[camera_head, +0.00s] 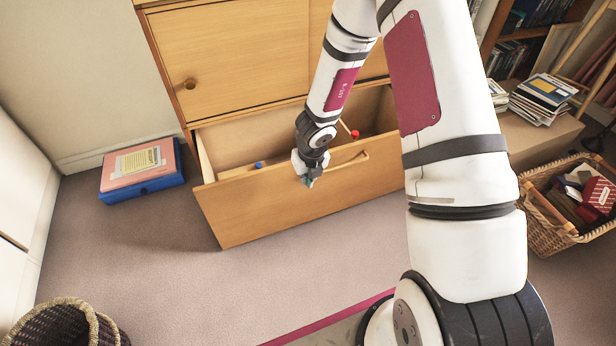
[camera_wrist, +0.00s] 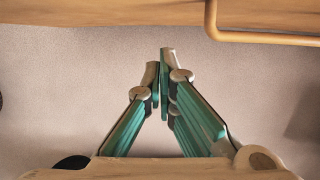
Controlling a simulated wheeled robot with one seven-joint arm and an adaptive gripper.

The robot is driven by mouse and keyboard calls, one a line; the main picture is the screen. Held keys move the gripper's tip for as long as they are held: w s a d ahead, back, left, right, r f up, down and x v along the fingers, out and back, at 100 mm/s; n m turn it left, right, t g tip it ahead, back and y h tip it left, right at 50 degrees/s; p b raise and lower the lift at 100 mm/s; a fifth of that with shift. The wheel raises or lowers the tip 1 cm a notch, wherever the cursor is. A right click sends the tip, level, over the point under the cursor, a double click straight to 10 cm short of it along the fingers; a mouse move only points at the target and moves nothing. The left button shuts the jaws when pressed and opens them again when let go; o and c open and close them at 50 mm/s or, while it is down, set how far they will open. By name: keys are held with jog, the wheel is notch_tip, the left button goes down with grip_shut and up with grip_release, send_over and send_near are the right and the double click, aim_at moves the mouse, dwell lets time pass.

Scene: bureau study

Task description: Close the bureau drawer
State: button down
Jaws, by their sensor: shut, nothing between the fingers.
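The bureau drawer (camera_head: 240,213) is pulled out at the bottom of the wooden bureau (camera_head: 228,50). Its inside shows, with a small blue item and a small red item in it. The drawer has a bar handle (camera_head: 345,163) on its front. My gripper (camera_head: 308,181) is at the front face of the drawer, left of the handle; I cannot tell whether it touches the wood. In the wrist view my gripper (camera_wrist: 167,55) has its fingertips together and empty, with the drawer's top edge (camera_wrist: 120,12) and the handle (camera_wrist: 262,38) ahead of it.
A blue box with a pink folder on top (camera_head: 142,170) lies on the floor left of the bureau. A wicker basket of items (camera_head: 545,215) stands at the right, and a woven basket (camera_head: 65,325) at the lower left. The carpet (camera_head: 190,270) before the drawer is clear.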

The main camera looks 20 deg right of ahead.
jog(key=w+p, duration=0.4)
jog(key=shift+r, duration=0.15)
dwell(0.4)
jog(key=shift+w+p, duration=0.15)
jog(key=shift+p, duration=0.3)
